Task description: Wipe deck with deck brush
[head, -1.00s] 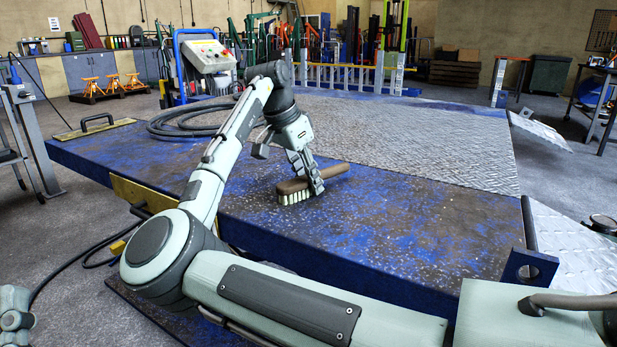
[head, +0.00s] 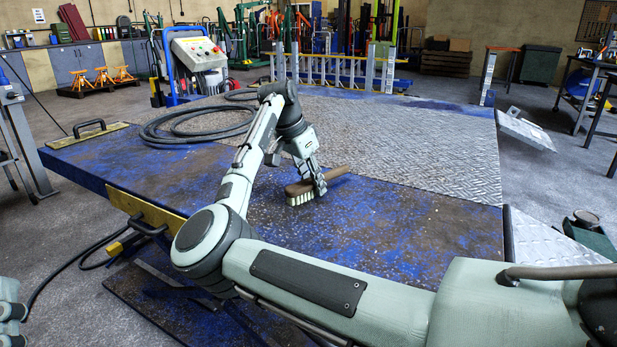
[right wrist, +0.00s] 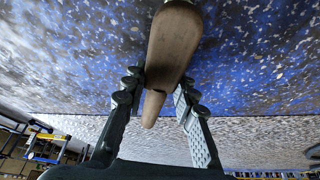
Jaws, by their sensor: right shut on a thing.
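The deck brush has a brown wooden back and handle (head: 338,172) and pale bristles (head: 302,198) facing down. My right gripper (head: 318,184) is shut on it from above, around the narrowing between head and handle. The brush is at or just above the blue, worn deck (head: 400,225); I cannot tell whether the bristles touch. In the right wrist view the brush's wood (right wrist: 172,45) lies between the two fingers (right wrist: 155,95), with the speckled blue deck beyond.
A coiled black hose (head: 160,130) lies on the deck behind and left of the brush. Grey tread plate (head: 400,140) covers the deck's far part. A control box (head: 198,52) stands behind. A yellow plate with a black handle (head: 90,132) is at the left end.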

